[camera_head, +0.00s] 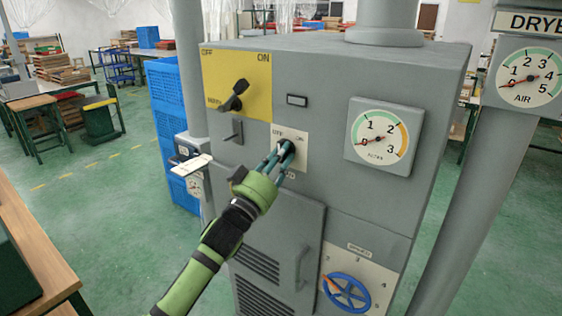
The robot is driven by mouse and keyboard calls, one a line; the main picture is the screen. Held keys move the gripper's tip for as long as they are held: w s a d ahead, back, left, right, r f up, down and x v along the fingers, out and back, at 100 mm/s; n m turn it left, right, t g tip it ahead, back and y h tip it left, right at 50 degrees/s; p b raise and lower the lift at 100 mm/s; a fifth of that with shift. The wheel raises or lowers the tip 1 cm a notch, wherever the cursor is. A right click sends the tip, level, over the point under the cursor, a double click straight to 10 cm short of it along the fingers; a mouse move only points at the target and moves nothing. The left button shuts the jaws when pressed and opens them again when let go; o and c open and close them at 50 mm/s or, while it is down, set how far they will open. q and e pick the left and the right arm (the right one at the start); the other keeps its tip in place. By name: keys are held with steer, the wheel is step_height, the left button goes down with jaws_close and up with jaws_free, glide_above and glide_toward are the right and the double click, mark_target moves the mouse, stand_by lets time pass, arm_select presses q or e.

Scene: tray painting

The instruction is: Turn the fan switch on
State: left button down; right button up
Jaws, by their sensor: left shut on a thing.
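A pale plate (301,155) with a small OFF label sits on the front of the grey cabinet. The fan switch (285,146) is on this plate, mostly hidden by my fingers. My left gripper (284,151), with a green arm and dark teal fingers, reaches up from below and is shut on the switch. The switch's exact position cannot be told behind the fingers. My right gripper is not in view.
The grey cabinet (330,80) carries a yellow OFF/ON panel (256,75) with a black rotary knob (234,96), a round gauge (383,137) and a blue handwheel (345,291). A grey pipe (490,165) stands at right. Green floor is open at left.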

arm_select(q)
steer(key=m+g+h, duration=0.1)
steer(key=m+g, duration=0.1)
steer(key=m, duration=0.2)
steer(key=m+g+h, duration=0.1)
steer(key=m, duration=0.4)
steer(key=m+g+h, duration=0.2)
steer(key=m, duration=0.3)
steer(key=shift+w+a+f+g, duration=0.1)
steer(key=shift+w+a+g, duration=0.1)
steer(key=shift+a+g, duration=0.1)
steer(key=shift+m, duration=0.4)
steer(key=c, duration=1.3)
jaws_free()
steer(key=v, duration=1.2)
